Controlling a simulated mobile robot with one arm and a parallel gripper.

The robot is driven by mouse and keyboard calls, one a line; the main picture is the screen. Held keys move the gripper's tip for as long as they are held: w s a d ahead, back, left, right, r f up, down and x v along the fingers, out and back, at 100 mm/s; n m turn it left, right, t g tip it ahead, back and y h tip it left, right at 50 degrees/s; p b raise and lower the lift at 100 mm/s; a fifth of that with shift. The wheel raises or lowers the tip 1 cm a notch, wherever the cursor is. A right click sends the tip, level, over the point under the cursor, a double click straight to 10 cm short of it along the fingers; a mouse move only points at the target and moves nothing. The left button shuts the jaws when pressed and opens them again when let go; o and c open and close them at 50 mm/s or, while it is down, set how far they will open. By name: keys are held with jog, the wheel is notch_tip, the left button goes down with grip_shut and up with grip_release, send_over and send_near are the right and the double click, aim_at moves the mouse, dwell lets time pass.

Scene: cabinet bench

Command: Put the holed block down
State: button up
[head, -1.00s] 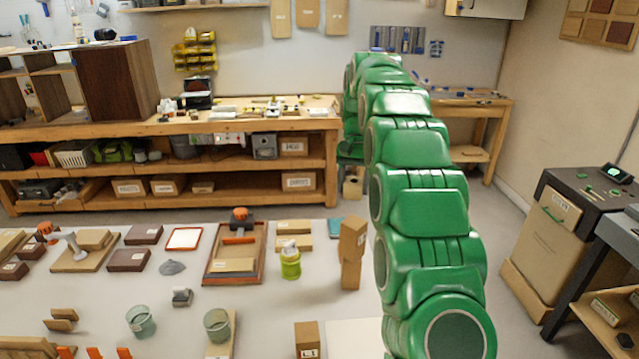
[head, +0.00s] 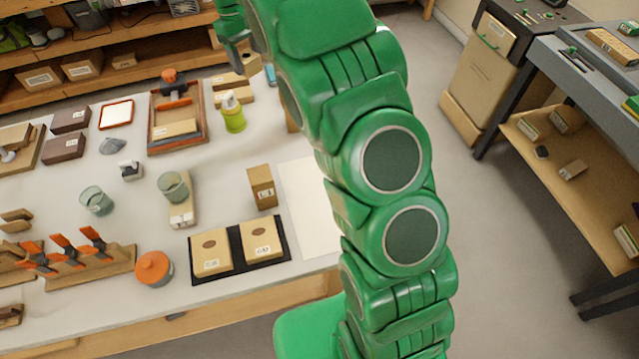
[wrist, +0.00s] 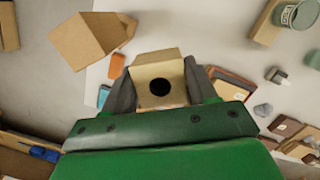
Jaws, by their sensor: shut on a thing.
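The holed block (wrist: 152,70) is a light wooden block with a round black hole in the face towards the wrist camera. My gripper (wrist: 158,88) is shut on it, one dark finger on each side. In the head view my gripper (head: 236,50) is at the top, left of my green arm. A tan piece of the held block (head: 251,64) shows beside it. I cannot tell the gap between block and table. In the wrist view another wooden block (wrist: 88,40) is at upper left, apart from the held one.
A labelled block (head: 262,187) stands on the table, left of a white sheet (head: 312,215). A black mat (head: 237,252) bears two marked blocks. A green bottle (head: 232,112), glass cups (head: 172,185) and a wooden tray (head: 152,125) stand nearby. My arm hides part of the table's right side.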

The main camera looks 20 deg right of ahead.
jog(key=s+d+f+m, duration=0.4)
jog(key=s+d+f, duration=0.3)
jog(key=s+f, duration=0.4)
jog(key=m+y, duration=0.1)
jog(key=m, duration=0.1)
send_over(317, 194)
notch_tip(317, 194, down, 5)
jog(key=shift+w+f, duration=0.2)
jog(key=shift+f, duration=1.7)
jog(key=shift+w+f, duration=0.15)
jog(key=shift+f, duration=1.75)
jog(key=shift+f, duration=0.1)
jog(key=o, duration=1.1)
jog(key=shift+c, duration=0.2)
